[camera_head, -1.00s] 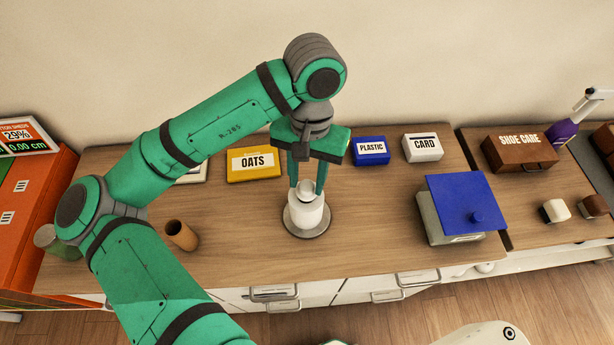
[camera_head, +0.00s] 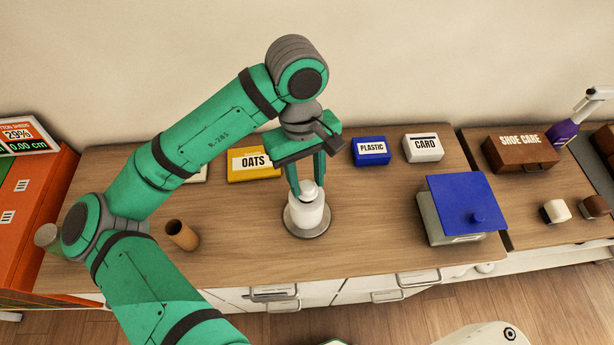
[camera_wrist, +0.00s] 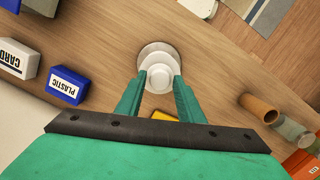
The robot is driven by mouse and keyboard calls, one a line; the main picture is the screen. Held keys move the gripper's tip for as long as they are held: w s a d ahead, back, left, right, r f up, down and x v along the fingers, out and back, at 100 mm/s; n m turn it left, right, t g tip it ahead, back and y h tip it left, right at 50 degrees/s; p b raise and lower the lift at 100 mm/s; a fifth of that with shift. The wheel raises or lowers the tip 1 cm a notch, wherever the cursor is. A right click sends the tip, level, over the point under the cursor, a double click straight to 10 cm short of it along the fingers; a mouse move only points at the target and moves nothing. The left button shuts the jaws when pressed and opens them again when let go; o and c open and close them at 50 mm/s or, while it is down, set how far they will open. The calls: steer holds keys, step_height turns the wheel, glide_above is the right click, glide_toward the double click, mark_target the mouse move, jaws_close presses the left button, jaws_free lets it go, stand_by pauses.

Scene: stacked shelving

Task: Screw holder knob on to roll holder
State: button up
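The roll holder (camera_head: 318,230) is a round grey base standing upright on the wooden counter, with a white roll (camera_head: 306,213) on it; its base also shows in the wrist view (camera_wrist: 146,54). The pale holder knob (camera_head: 308,188) is at the top of the roll, and in the wrist view it is a small white disc (camera_wrist: 159,79). My gripper (camera_head: 309,186) points down from above, its two green fingers on either side of the knob. In the wrist view the fingertips (camera_wrist: 160,77) are very close to the knob's sides; contact is unclear. The thread is hidden.
The yellow OATS box (camera_head: 253,174), blue PLASTIC box (camera_head: 371,151) and white CARD box (camera_head: 423,148) are behind. A blue-lidded box (camera_head: 455,210) is to the right. Counter around the holder is clear.

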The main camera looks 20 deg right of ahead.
steer(key=n, duration=0.6)
steer(key=shift+n+h, duration=0.3)
steer(key=n, duration=0.3)
steer(key=n+t, duration=0.1)
steer(key=n, duration=0.3)
steer(key=shift+a+h, duration=0.1)
steer(key=shift+h, duration=0.2)
steer(key=c, duration=0.8)
steer(key=shift+o, duration=0.2)
